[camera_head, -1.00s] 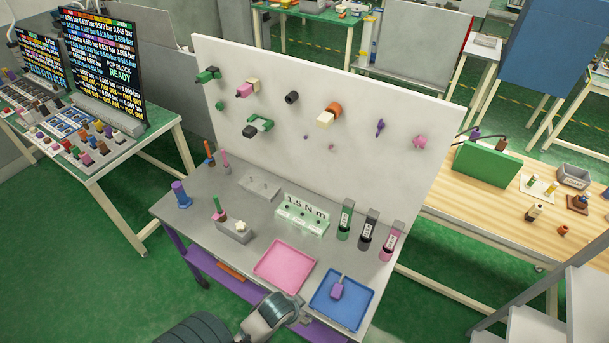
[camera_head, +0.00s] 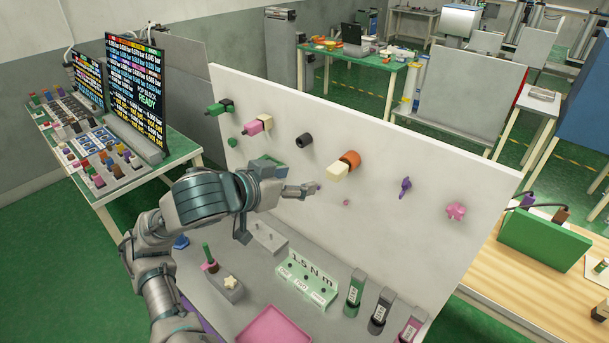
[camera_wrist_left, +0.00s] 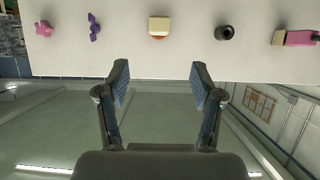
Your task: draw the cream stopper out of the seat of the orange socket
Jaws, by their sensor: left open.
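The cream stopper (camera_head: 337,173) sits in the orange socket (camera_head: 351,157), which sticks out of the white upright board. In the left wrist view the cream stopper (camera_wrist_left: 159,24) shows face-on, with a thin strip of the orange socket (camera_wrist_left: 159,37) at its lower edge. My left gripper (camera_head: 310,189) is in front of the board, to the left of the stopper and a little lower in the head view. In the left wrist view my gripper (camera_wrist_left: 158,80) is open and empty. The stopper lies beyond the gap between its fingers, apart from them. My right gripper is not in view.
Other fittings stick out of the board: a black ring (camera_head: 304,140), a pink and cream pair (camera_head: 258,125), a purple piece (camera_head: 405,187) and a pink piece (camera_head: 455,211). Below are a label block (camera_head: 306,283) and a pink tray (camera_head: 275,326).

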